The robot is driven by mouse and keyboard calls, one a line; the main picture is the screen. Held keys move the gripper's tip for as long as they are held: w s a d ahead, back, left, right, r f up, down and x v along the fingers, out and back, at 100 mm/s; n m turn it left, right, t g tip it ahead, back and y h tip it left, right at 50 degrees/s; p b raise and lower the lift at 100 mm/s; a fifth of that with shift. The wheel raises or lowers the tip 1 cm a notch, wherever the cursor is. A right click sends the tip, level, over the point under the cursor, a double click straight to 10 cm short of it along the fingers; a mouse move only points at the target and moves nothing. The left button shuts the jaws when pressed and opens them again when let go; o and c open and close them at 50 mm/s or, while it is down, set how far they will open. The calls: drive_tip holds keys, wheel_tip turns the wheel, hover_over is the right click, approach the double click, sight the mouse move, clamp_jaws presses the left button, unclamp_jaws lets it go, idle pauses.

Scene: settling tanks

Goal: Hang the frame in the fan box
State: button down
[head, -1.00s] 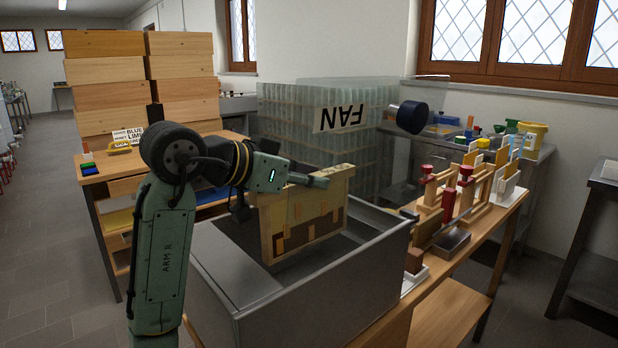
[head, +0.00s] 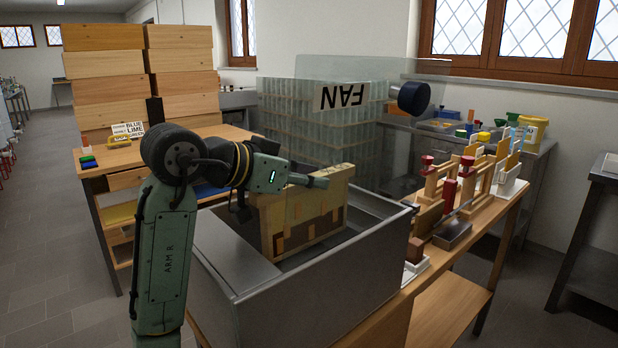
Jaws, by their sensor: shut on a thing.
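The frame (head: 300,215) is a wooden-edged panel with patchy yellow and brown cells. It is upright, with its lower part inside the open grey metal box (head: 320,308). My gripper (head: 318,181) is shut on its top edge; the fingers partly cover that edge. I cannot tell whether the frame touches the box's rims or supports. A clear panel (head: 385,150) with an upside-down FAN label (head: 342,95) and a dark round knob (head: 409,97) stands raised behind the box, like an opened lid.
Stacked wooden boxes (head: 105,65) stand on a wooden table at the back left. A wooden bench (head: 440,265) with red-knobbed clamps (head: 466,162) runs close along the box's right side. A steel table with tubs (head: 532,130) is behind.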

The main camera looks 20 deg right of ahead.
sight(253, 194)
drive_tip(key=shift+f+b, duration=0.65)
drive_tip(key=shift+f, duration=0.4)
drive_tip(key=c, duration=1.3)
unclamp_jaws()
drive_tip(key=shift+a, duration=0.1)
drive_tip(key=v, duration=1.2)
